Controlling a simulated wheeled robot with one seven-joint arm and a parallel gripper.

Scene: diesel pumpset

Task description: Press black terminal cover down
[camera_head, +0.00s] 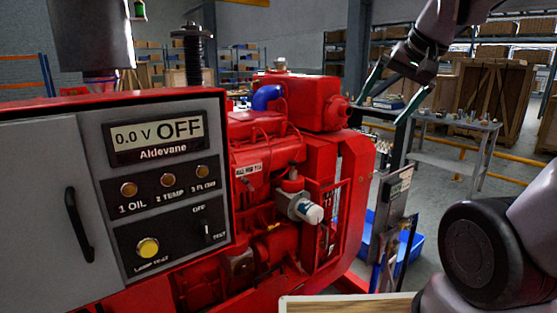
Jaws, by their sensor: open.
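I cannot make out a black terminal cover in the head view; it may be hidden or out of the picture. My gripper (385,105) hangs at the upper right with its two thin fingers spread apart and pointing down. It is open, with nothing seen between the fingers. In the picture it is to the right of the red diesel pumpset (265,150), apart from it. The grey control panel (160,180) at the left reads "0.0 V OFF". It carries several round indicators and a small black toggle switch (206,230).
A black handle (78,224) is on the grey door at the left. A wooden-looking surface (345,305) shows at the bottom edge. A blue bin (407,248) is on the floor. A grey worktable (455,155) and wooden crates (490,95) stand behind, with open floor in front.

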